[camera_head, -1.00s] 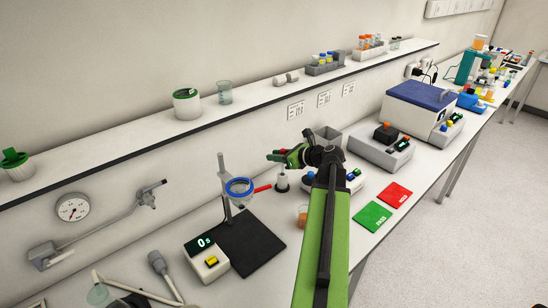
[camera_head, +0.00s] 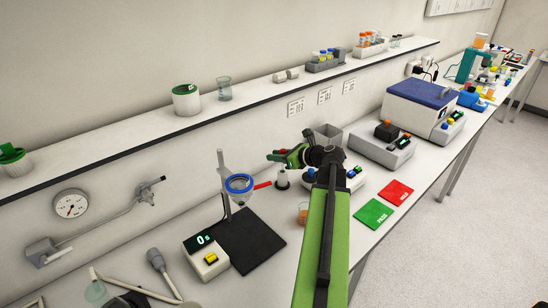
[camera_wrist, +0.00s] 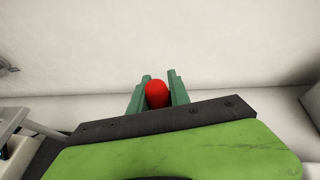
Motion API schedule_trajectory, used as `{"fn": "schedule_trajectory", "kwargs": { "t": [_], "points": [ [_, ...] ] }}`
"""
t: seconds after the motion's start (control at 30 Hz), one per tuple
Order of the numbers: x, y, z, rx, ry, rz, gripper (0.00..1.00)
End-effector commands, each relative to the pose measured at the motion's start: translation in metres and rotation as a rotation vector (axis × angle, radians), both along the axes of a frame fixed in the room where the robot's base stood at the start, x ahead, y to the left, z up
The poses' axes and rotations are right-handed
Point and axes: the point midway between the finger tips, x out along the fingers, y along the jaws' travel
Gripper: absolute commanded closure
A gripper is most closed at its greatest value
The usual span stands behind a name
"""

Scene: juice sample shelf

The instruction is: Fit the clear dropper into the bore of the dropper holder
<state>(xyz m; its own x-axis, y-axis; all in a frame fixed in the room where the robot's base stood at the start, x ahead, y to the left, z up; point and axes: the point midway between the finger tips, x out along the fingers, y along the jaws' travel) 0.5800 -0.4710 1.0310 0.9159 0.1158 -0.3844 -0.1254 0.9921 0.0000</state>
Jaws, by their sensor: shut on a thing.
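My gripper (camera_head: 279,156) reaches left from the end of my arm, over the bench. In the wrist view, my gripper (camera_wrist: 158,90) has its two green fingers on either side of a red bulb, the top of the dropper (camera_wrist: 158,95), and is shut on it. In the head view only a speck of red shows at the fingers; the clear tube cannot be made out.
A ring stand with a blue ring (camera_head: 239,184) and red handle stands close left of the holder, above a black mat (camera_head: 250,246). A timer (camera_head: 207,250) and an amber cup (camera_head: 303,213) are nearby. Green (camera_head: 373,213) and red (camera_head: 396,191) cards lie right.

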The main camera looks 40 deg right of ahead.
Motion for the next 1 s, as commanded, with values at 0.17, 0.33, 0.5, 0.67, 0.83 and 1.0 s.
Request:
{"fn": "schedule_trajectory", "kwargs": {
  "t": [0.17, 0.33, 0.5, 0.67, 0.83, 1.0],
  "points": [
    [0.0, 0.0, -0.005, 0.0, 0.0, 0.0, 0.93],
    [0.0, 0.0, -0.009, 0.0, 0.0, 0.0, 0.93],
    [0.0, 0.0, -0.013, 0.0, 0.0, 0.0, 0.93],
    [0.0, 0.0, -0.016, 0.0, 0.0, 0.0, 0.93],
    [0.0, 0.0, -0.018, 0.0, 0.0, 0.0, 0.93],
    [0.0, 0.0, -0.018, 0.0, 0.0, 0.0, 0.71]
  ]
}}
